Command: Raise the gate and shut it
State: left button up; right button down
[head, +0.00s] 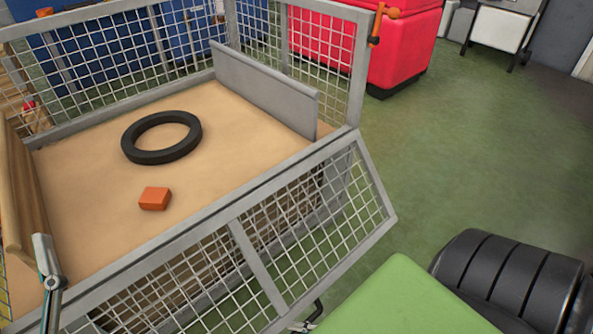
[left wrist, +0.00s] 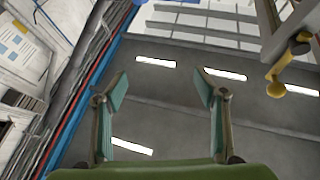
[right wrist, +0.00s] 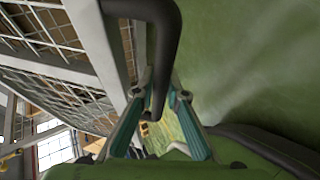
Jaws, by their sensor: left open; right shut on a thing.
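The grey mesh gate (head: 255,255) slopes outward from the near side of the cage, neither upright nor shut. Its black handle (right wrist: 165,45) is between the fingers of my right gripper (right wrist: 155,100), which is shut on it. In the head view my right gripper (head: 308,322) shows only a little at the gate's outer edge, mostly hidden by my green arm. My left gripper (left wrist: 158,92) is open and empty, pointing up toward the ceiling lights. One of its fingers shows at the left of the head view (head: 48,270). A yellow-orange latch (left wrist: 283,78) is right of it, apart.
The cage deck (head: 85,180) holds a black ring (head: 130,150) and an orange block (head: 154,198). A grey panel (head: 262,92) stands at its far right. Another orange latch (head: 376,22) is on the right post. Green floor (head: 460,140) is clear to the right.

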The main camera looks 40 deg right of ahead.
pick_arm(q)
notch_tip(320, 180, down, 11)
jog(key=w+g+y+p, duration=0.2)
jog(key=g, duration=0.4)
jog(key=shift+w+a+f, duration=0.15)
jog(key=shift+w+a, duration=0.05)
jog(key=shift+a, duration=0.25)
pick_arm(e)
jog(key=shift+s+d+r+g, duration=0.1)
jog(key=shift+s+r+g, duration=0.2)
jog(key=shift+s+r, duration=0.4)
jog(key=shift+f, duration=0.15)
jog(key=c, duration=2)
grip_release()
jog(key=v, duration=1.2)
